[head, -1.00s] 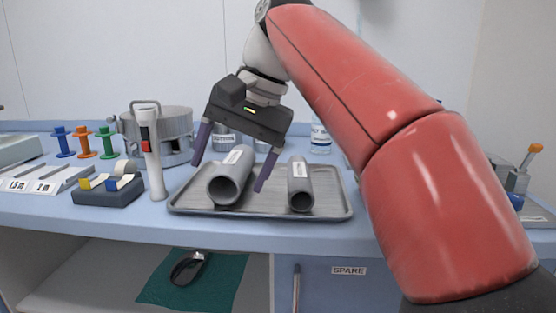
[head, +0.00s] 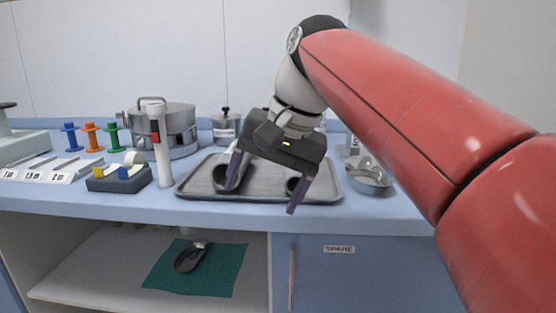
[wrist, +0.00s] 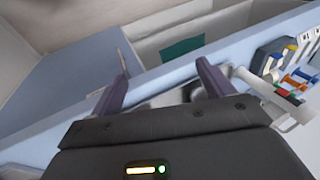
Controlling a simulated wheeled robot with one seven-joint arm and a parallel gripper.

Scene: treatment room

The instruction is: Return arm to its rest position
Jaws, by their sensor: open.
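My gripper (head: 262,199) hangs in front of the grey metal tray (head: 334,186) in the head view. Its two purple fingers are apart, with nothing between them. In the wrist view my open gripper (wrist: 163,72) points over the blue counter edge. My red arm reaches in from the right side of the head view. I cannot tell how far the fingers are from the tray.
A white upright handle-like device (head: 161,150) stands left of the tray, beside a tape dispenser (head: 120,180). A metal pot (head: 180,128) is behind. A teal cloth (head: 215,275) lies on the open shelf below.

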